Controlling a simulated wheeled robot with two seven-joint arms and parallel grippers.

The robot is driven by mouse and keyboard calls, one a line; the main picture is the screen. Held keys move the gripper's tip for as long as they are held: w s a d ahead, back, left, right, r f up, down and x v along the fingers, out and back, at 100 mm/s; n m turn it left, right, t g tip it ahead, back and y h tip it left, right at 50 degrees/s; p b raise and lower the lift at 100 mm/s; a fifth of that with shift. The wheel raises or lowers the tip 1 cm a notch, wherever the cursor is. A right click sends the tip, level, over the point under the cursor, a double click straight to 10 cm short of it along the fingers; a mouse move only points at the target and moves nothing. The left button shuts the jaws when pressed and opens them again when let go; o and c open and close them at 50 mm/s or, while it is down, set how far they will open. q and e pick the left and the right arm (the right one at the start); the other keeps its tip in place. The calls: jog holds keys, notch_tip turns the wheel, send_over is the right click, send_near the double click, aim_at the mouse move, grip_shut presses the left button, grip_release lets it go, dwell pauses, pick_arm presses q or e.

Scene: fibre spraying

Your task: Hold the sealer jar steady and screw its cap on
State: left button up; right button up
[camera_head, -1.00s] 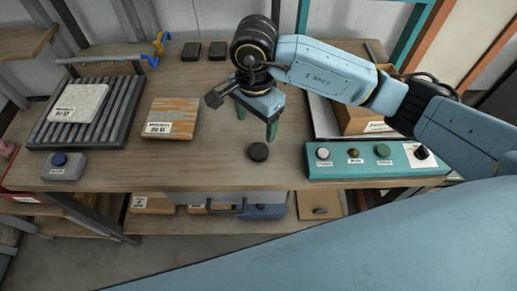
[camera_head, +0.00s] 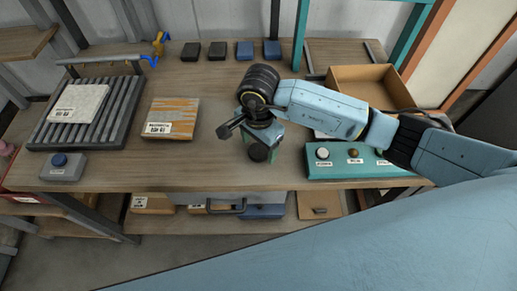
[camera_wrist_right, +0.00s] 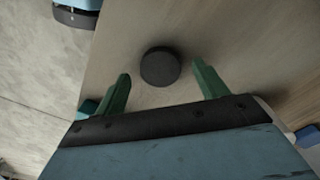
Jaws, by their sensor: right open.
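A small dark round cap (camera_head: 257,153) lies flat on the wooden bench, near its front edge. It also shows in the right wrist view (camera_wrist_right: 160,67), between the two green fingers. My right gripper (camera_head: 260,147) is open above the cap, with its fingers pointing down and spread on either side. Neither finger visibly touches the cap. In the wrist view the open right gripper (camera_wrist_right: 161,72) has nothing in its grasp. I cannot make out a sealer jar in either view. My left gripper is out of view.
A teal button panel (camera_head: 345,164) stands right of the cap, with an open cardboard box (camera_head: 372,87) behind it. A labelled wooden block (camera_head: 172,118) and a roller rack (camera_head: 117,117) are left. Dark and blue blocks (camera_head: 245,50) line the back.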

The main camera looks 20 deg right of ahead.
aim_at(259, 150)
jog(key=shift+f, duration=0.55)
jog(key=c, duration=1)
notch_tip(259, 150, up, 10)
jog(key=shift+r, duration=0.1)
